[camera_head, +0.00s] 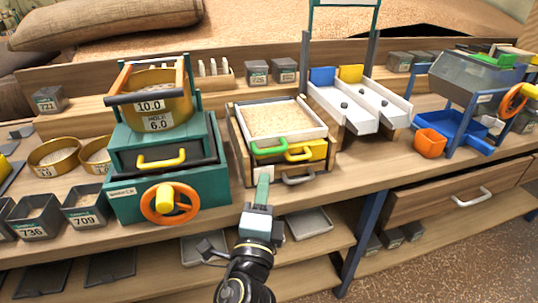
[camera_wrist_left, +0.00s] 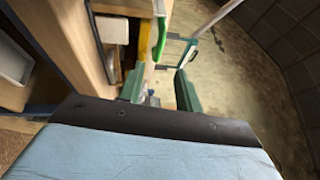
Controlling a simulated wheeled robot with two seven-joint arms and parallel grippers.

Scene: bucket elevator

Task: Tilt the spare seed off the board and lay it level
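A shallow white-rimmed board (camera_head: 318,130) full of pale seed (camera_head: 275,119) sits on a wooden box at mid-bench. It looks about level. A green handle (camera_head: 270,149) is on its front edge, and the handle also shows in the left wrist view (camera_wrist_left: 159,40). My left gripper (camera_head: 262,183) is just in front of and below the green handle, apart from it. In the left wrist view its green fingers (camera_wrist_left: 160,90) stand apart with nothing clearly between them. My right gripper is not in view.
A yellow drawer handle (camera_head: 299,155) and a grey handle (camera_head: 298,179) lie close below the green one. A teal machine with an orange wheel (camera_head: 170,203) stands left; white chutes (camera_head: 345,105) stand right. A lower shelf (camera_head: 330,244) holds grey trays.

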